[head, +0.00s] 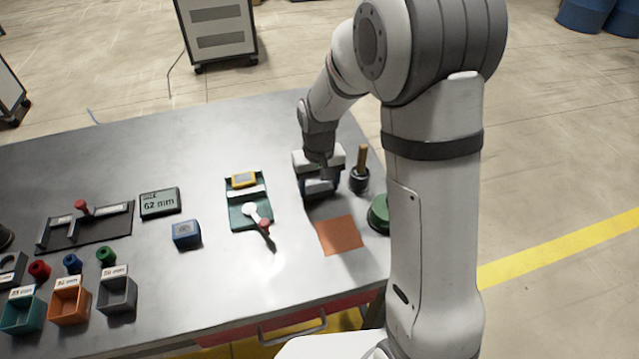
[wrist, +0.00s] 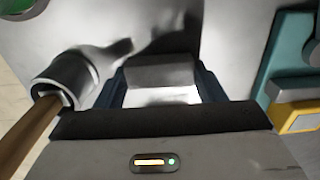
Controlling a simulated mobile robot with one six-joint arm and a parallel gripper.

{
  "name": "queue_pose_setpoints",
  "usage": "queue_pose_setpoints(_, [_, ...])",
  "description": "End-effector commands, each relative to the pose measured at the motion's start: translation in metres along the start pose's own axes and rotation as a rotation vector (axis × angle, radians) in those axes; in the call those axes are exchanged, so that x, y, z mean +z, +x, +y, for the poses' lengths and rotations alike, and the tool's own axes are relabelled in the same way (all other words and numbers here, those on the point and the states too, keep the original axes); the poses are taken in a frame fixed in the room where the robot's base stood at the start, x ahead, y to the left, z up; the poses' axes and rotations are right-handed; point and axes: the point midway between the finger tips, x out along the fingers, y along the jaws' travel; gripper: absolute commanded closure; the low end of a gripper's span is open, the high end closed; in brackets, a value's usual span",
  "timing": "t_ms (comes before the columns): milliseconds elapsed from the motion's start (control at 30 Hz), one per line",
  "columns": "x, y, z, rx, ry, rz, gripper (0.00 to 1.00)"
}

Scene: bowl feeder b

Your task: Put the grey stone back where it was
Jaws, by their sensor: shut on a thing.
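My gripper (wrist: 160,88) is shut on the grey stone (wrist: 158,74), a pale grey block with its ends between the two dark fingers in the wrist view. In the head view my gripper (head: 319,187) is low over the right part of the table, just behind the orange mat (head: 339,235). The stone cannot be made out there, hidden by the gripper. I cannot tell whether it touches the table.
A dark cup with a wooden-handled tool (head: 361,168) stands close right of my gripper. A green round thing (head: 379,213) is partly behind my arm. A teal fixture (head: 235,214) lies to the left. Small bins and a gauge display (head: 160,203) stand farther left.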

Motion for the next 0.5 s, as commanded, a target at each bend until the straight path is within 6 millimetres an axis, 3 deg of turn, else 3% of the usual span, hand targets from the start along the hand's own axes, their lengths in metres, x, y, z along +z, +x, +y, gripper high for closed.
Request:
queue_pose_setpoints(300, [-0.0003, 0.0037, -0.0004, 0.0, -0.001, 0.001, 0.58])
queue_pose_setpoints(333, [-0.0002, 0.0023, -0.0004, 0.0, -0.001, 0.001, 0.34])
queue_pose_setpoints(500, [-0.0001, 0.0019, -0.0006, 0.0, -0.001, 0.001, 0.2])
